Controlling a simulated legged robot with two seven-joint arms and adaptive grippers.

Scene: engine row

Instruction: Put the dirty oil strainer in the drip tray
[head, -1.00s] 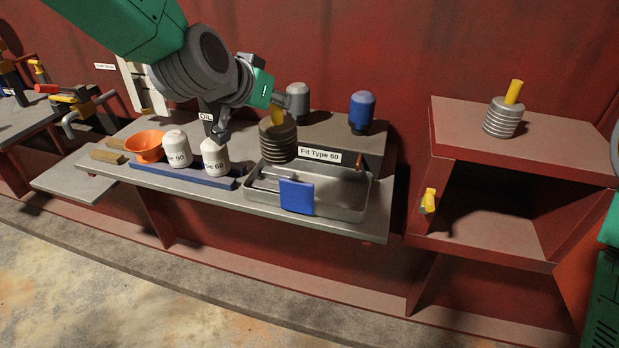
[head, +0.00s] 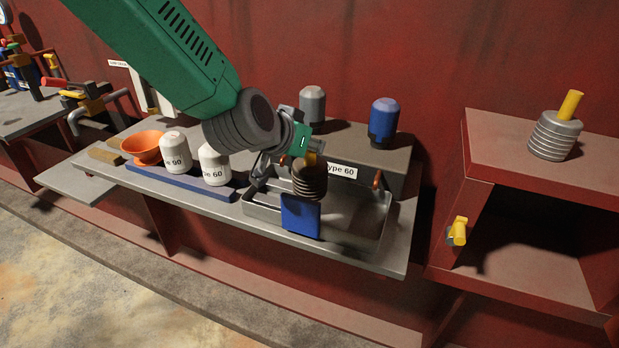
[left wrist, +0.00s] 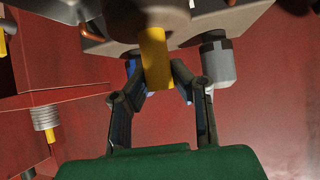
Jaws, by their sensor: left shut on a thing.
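The dirty oil strainer (head: 309,183) is a dark brown ribbed cylinder with a yellow handle. My left gripper (head: 310,158) is shut on its yellow handle, which shows between the fingers in the left wrist view (left wrist: 156,58). The strainer hangs upright over the grey metal drip tray (head: 345,240), behind the blue piece at the tray's front. I cannot tell whether its bottom touches the tray floor. A clean grey ribbed strainer (head: 555,137) with a yellow handle stands on the red cabinet at right. My right gripper is not in view.
White bottles marked 90 (head: 175,152) and 60 (head: 213,163) and an orange funnel (head: 147,147) stand left of the tray. A grey filter (head: 312,103) and a blue filter (head: 383,120) stand behind it.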

